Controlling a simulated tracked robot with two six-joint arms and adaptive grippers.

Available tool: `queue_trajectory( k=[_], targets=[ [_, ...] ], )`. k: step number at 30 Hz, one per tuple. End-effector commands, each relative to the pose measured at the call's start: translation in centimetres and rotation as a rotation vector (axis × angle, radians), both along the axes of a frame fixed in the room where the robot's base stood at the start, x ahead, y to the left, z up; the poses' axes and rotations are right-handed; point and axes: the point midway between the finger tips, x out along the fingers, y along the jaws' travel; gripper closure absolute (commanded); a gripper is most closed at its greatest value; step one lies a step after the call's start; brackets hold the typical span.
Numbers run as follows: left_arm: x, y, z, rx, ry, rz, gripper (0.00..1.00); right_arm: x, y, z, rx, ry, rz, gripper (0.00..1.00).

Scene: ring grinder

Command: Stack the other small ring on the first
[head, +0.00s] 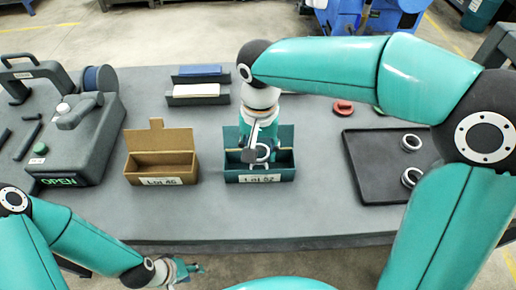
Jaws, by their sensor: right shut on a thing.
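My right gripper (256,153) points down over the teal box (260,178) labelled Lot 52. It is shut on a pale metal ring (263,153), which shows at the fingertips, low at the box opening. I cannot tell whether the ring touches anything inside. The gripper and the box's front wall hide much of the interior, so no other ring can be made out there. My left gripper (188,269) is low at the front, off the table edge, apart from every object; its fingers are too small to read.
A dark tray (375,165) at right holds two pale rings (411,142), (411,177). A cardboard box (162,168) labelled Lot 46 stands left of the teal box. A grey machine (75,140) reading OPEN is at far left. A red item (343,107) lies behind.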

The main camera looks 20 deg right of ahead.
Motion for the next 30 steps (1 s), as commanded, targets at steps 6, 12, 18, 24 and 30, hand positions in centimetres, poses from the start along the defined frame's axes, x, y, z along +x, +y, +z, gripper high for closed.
queue_trajectory(
  k=[6,12,18,24,30],
  targets=[
    [0.0,0.0,-1.1,0.0,0.0,0.0,0.6,0.5,-0.4,-1.4,0.0,-0.001,-0.001,0.88],
    [0.0,0.0,-2.4,0.0,0.0,0.0,0.6,0.4,-0.5,-3.2,0.0,0.0,-0.003,0.88],
    [0.0,0.0,-3.5,0.0,0.0,0.0,0.6,0.3,-0.6,-4.8,-0.002,0.005,-0.006,1.0],
    [0.0,0.0,-4.2,0.0,0.0,0.0,0.6,0.2,-0.7,-5.8,-0.004,0.008,-0.006,1.0],
    [0.0,0.0,-4.3,0.0,0.0,0.0,0.6,0.2,-0.7,-6.1,-0.005,0.01,-0.007,1.0]
  ],
)
